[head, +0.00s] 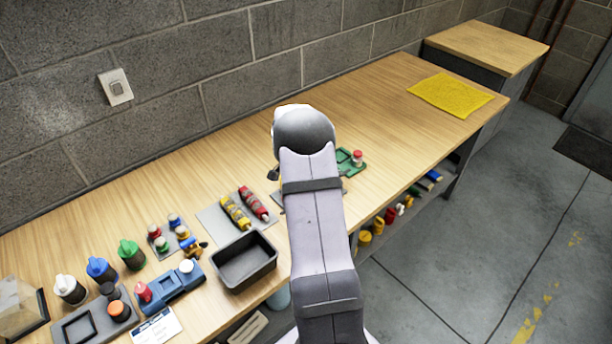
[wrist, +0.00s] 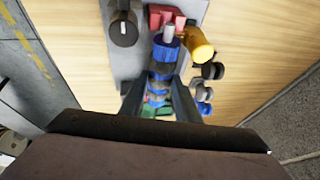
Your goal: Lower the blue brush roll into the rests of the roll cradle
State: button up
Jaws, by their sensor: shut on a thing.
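In the wrist view the blue brush roll (wrist: 165,50), with dark bands and a pale shaft end, lies between the two fingers of my gripper (wrist: 160,95), which is shut on it. Below and around it is a grey plate (wrist: 124,62) with a dark round post. A red blocky part and a yellow cylinder stand close by the roll's far end. I cannot tell which of these belong to the roll cradle, or whether the roll touches any rest. In the head view my arm hides the gripper and the roll.
In the head view a yellow roll (head: 236,213) and a red roll (head: 254,203) lie on a grey plate left of my arm. A black bin (head: 245,262) and several bottles stand further left. A green plate (head: 345,163) is right of it. The bench toward the yellow cloth (head: 450,95) is clear.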

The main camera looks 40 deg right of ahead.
jog(key=shift+f+b, duration=1)
jog(key=shift+b, duration=0.15)
dwell(0.5)
jog(key=o, duration=1.2)
jog(key=shift+r, duration=0.1)
jog(key=b+v, duration=0.2)
jog(key=v, duration=0.5)
jog(key=shift+a, duration=0.15)
